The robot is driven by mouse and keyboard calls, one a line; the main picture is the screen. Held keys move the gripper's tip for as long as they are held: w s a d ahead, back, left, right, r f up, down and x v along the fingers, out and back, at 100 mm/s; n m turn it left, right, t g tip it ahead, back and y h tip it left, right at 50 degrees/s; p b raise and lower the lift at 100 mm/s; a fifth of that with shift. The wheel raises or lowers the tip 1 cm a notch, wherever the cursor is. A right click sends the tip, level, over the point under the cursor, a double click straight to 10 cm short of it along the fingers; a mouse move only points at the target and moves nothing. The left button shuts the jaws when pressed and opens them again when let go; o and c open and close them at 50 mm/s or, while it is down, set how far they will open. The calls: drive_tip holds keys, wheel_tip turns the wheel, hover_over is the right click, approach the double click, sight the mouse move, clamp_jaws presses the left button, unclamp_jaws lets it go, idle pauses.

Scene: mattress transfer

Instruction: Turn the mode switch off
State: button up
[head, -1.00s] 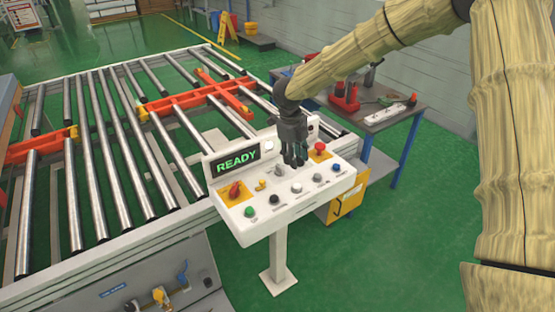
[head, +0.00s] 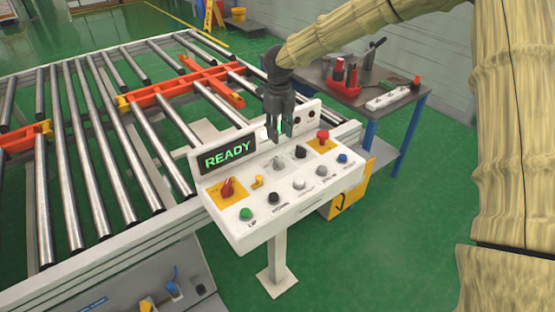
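A white control panel (head: 228,228) stands on a post, with a lit green READY display (head: 227,155). No readable label tells which control is the mode switch. A red rotary switch (head: 227,187) sits on a yellow plate at the panel's left. To its right are a small yellow control (head: 257,182), a grey switch (head: 278,164) and a black knob (head: 300,151). My gripper (head: 281,137) points down above the back of the panel, near the grey switch and black knob. Its fingers are apart with nothing between them, and it appears clear of both.
A red mushroom button (head: 322,136) is at the panel's right. Green (head: 246,214), black (head: 274,198), grey and blue (head: 342,158) buttons line the front. A roller conveyor (head: 90,150) lies left and behind. A tool table (head: 400,112) stands behind right.

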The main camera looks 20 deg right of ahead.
sight(278, 158)
wheel_tip(278, 158, down, 11)
drive_tip(key=p, duration=0.3)
drive_tip(key=shift+a+r+p, duration=0.1)
drive_tip(key=shift+r+p, duration=0.1)
drive_tip(key=shift+p, duration=0.2)
clamp_jaws()
